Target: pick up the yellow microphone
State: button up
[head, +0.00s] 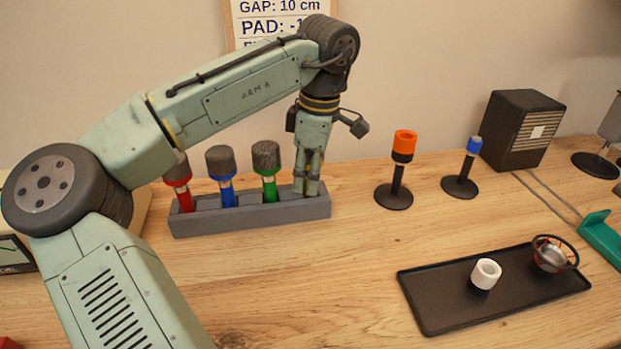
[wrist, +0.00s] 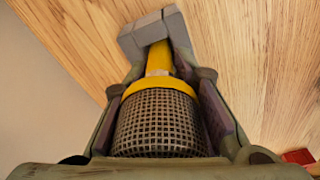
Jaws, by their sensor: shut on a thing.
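The yellow microphone (wrist: 160,115) fills the middle of the wrist view. It has a dark mesh head with a yellow collar, and its yellow handle runs down into the end of the grey holder (wrist: 148,32). My gripper (head: 307,185) is over the right end of the grey holder (head: 250,215) in the head view, pointing down. Its fingers stand on both sides of the microphone's head and are shut on it. In the head view the fingers hide the yellow microphone.
Red (head: 178,178), blue (head: 222,170) and green (head: 267,168) microphones stand in the holder left of my gripper. Right of it are an orange-topped stand (head: 403,150), a blue-topped stand (head: 470,155) and a black speaker box (head: 522,130). A black tray (head: 440,310) lies front right.

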grip_shut()
jog(key=shift+r, duration=0.15)
jog(key=shift+r, duration=0.2)
notch_tip(320, 180, up, 12)
jog(key=shift+r+b, duration=0.25)
jog(key=shift+b, duration=0.05)
notch_tip(320, 180, up, 5)
jog(key=p, duration=0.4)
jog(key=shift+f+p, duration=0.1)
jog(key=shift+p, duration=0.3)
